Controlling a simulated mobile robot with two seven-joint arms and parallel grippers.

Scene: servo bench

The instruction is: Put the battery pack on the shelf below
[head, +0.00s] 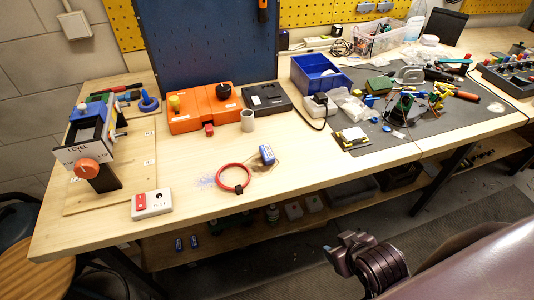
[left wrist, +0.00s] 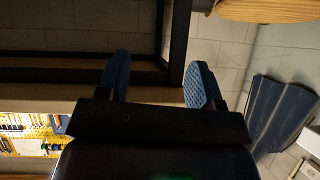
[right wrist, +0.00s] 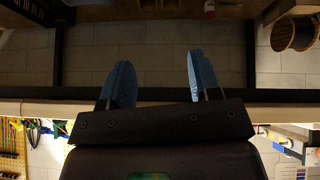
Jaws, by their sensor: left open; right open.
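A small blue battery pack (head: 267,154) lies on the wooden bench top, just behind a red ring (head: 234,179). The shelf below (head: 160,254) runs under the bench. Two similar small blue packs (head: 186,243) are on its left part. My left gripper (left wrist: 160,76) is open and empty in the left wrist view; it is not in the head view. My right gripper (right wrist: 160,78) is open and empty in the right wrist view. In the head view my right arm is in front of the bench at the lower right, well apart from the battery pack.
A white switch box (head: 152,204) stands near the front edge. An orange case (head: 204,108), a grey cup (head: 247,121) and a black box (head: 266,99) stand behind. Several dark items and bottles occupy the shelf's middle and right.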

